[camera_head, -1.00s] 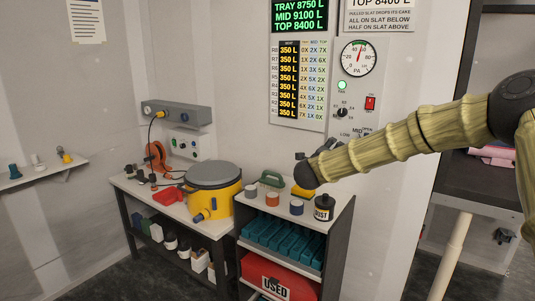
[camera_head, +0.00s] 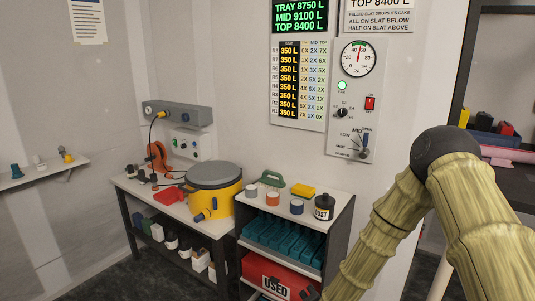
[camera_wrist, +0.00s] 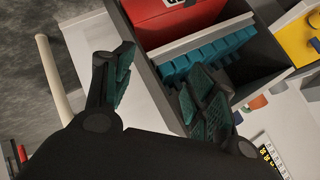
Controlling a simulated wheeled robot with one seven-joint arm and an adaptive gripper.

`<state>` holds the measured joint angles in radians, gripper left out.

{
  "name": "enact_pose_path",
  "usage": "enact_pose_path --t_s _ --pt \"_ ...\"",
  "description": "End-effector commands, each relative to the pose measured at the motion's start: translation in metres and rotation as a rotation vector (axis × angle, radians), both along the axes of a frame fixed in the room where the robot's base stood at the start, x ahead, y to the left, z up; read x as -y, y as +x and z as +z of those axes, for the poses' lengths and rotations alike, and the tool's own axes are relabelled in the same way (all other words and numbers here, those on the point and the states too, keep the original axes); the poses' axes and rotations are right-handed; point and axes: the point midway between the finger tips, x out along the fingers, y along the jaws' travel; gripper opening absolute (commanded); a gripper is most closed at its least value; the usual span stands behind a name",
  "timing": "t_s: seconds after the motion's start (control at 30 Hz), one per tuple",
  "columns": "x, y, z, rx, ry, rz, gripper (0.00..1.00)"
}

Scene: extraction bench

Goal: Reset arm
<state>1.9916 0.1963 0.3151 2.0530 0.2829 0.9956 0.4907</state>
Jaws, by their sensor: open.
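My gripper (camera_wrist: 160,88) is open in the wrist view, its two dark fingers with teal pads spread wide. Nothing shows held between them. In the head view my arm folds down at the lower right, and my gripper is mostly out of the picture at the bottom edge. In the wrist view the shelf unit with the red bin (camera_wrist: 165,18) and the teal items (camera_wrist: 210,60) lies beyond the fingers. I cannot tell how far the fingers are from it.
The control panel (camera_head: 355,100) is on the wall. A dark rack (camera_head: 508,60) is at right.

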Motion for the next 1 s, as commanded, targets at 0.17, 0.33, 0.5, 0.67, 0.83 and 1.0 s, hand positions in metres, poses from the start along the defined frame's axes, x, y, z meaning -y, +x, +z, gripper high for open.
enact_pose_path --t_s 0.17,0.33,0.5,0.67,0.83,1.0 --pt "0.006 -0.087 -0.063 -0.183 -0.118 0.174 0.56" --pt "0.018 -0.174 -0.108 -0.353 -0.212 0.345 0.56" --pt "0.034 -0.266 -0.137 -0.526 -0.288 0.526 0.56" --pt "0.052 -0.351 -0.149 -0.681 -0.338 0.695 0.56" --pt "0.068 -0.416 -0.149 -0.799 -0.363 0.828 0.56" --pt "0.075 -0.443 -0.147 -0.848 -0.37 0.885 0.56"
